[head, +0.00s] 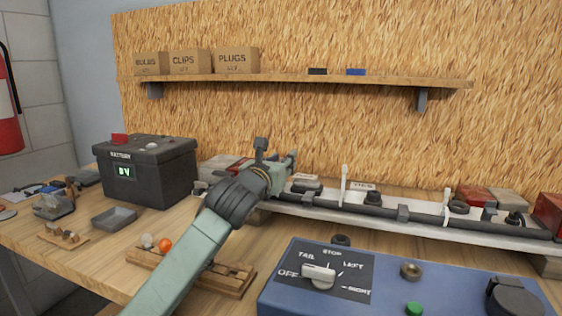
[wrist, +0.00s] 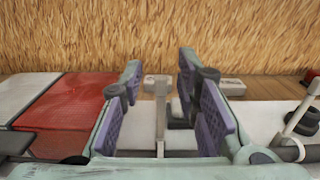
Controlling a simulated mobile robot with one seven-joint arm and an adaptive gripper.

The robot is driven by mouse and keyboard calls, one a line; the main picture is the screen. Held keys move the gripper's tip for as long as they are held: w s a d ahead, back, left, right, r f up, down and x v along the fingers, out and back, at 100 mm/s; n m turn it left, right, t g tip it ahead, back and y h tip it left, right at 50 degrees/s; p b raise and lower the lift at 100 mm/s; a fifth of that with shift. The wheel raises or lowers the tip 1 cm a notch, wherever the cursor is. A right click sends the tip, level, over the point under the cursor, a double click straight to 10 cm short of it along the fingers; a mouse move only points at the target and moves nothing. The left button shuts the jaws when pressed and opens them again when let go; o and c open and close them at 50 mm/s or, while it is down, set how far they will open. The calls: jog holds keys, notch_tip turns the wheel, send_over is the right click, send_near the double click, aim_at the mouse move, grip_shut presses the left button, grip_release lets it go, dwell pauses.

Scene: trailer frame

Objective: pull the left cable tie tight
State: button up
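My gripper (wrist: 160,92) is open, with a purple-padded finger on each side. The left cable tie (wrist: 161,112), a thin pale upright strip with a wider top, shows between the fingers in the wrist view, with a gap on both sides. It touches neither pad; I cannot tell how deep between them it stands. In the head view my gripper (head: 276,160) is over the left end of the white rail (head: 420,232) and hides this tie. Another pale tie (head: 343,180) stands to its right, also at the wrist view's right edge (wrist: 300,115). A further tie (head: 446,205) stands farther right.
A dark cable (head: 410,216) runs along the rail. Red and white lenses (wrist: 66,112) lie left of my gripper. The battery (head: 147,170) stands left, the blue switch box (head: 400,285) in front right. A shelf (head: 290,82) hangs behind, above the gripper.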

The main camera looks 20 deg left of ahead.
jog(key=s, duration=1.2)
jog(key=shift+a, duration=0.2)
